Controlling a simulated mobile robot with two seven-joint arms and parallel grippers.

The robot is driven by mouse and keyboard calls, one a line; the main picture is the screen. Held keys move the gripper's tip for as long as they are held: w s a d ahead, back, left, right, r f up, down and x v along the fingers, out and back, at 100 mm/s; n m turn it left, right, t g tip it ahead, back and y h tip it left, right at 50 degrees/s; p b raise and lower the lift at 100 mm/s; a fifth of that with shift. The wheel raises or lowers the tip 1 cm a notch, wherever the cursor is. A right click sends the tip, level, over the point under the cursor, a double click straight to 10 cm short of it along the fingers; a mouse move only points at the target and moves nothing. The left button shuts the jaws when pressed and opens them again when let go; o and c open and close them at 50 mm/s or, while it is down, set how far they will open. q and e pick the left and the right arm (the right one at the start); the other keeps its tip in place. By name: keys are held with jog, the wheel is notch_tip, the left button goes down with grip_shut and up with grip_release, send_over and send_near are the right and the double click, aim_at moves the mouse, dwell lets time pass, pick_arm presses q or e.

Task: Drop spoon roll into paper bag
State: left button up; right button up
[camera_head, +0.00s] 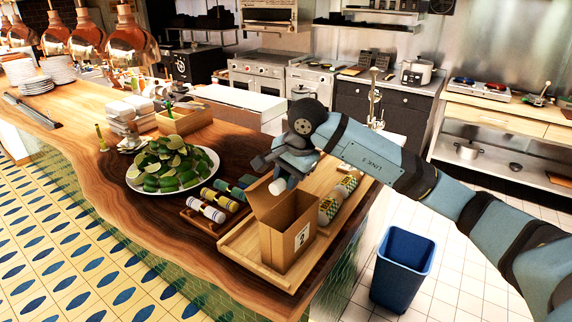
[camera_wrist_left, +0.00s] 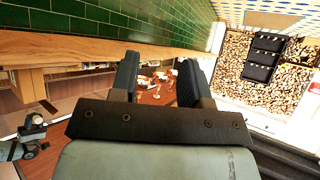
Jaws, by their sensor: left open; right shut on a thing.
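The brown paper bag (camera_head: 285,235) stands upright with its top open on a wooden tray at the counter's near right end. My right gripper (camera_head: 281,172) is above the bag's opening, shut on a small white-ended roll (camera_head: 278,186). The roll hangs just over or at the bag's rim; I cannot tell whether its end is inside. The gripper hides the rest of it. Other rolls with coloured bands (camera_head: 214,205) lie on a small dark tray. My left gripper (camera_wrist_left: 157,78) is open and empty in the left wrist view, away from the bag.
A white plate (camera_head: 133,180) of limes and green pieces is to the left. A blue bin (camera_head: 402,270) stands on the floor at right.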

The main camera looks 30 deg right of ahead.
aim_at(290, 230)
jog(key=shift+w+d+f, duration=0.1)
jog(key=shift+w+f, duration=0.05)
jog(key=shift+f, duration=0.15)
jog(key=shift+s+a+f+b, duration=0.15)
jog(key=shift+f+b, duration=0.1)
jog(key=shift+f, duration=0.25)
jog(key=shift+s+a+f+b, duration=0.15)
jog(key=shift+f+b, duration=0.1)
jog(key=shift+f, duration=0.2)
pick_arm(q)
jog(key=shift+f+b, duration=0.5)
jog(key=shift+f, duration=0.5)
pick_arm(e)
jog(key=shift+w+d+f, duration=0.1)
jog(key=shift+f, duration=0.75)
jog(key=shift+w+d+f, duration=0.1)
jog(key=shift+f, duration=0.75)
pick_arm(q)
jog(key=shift+s, duration=0.25)
pick_arm(e)
jog(key=o, duration=1)
pick_arm(q)
jog(key=shift+f, duration=0.1)
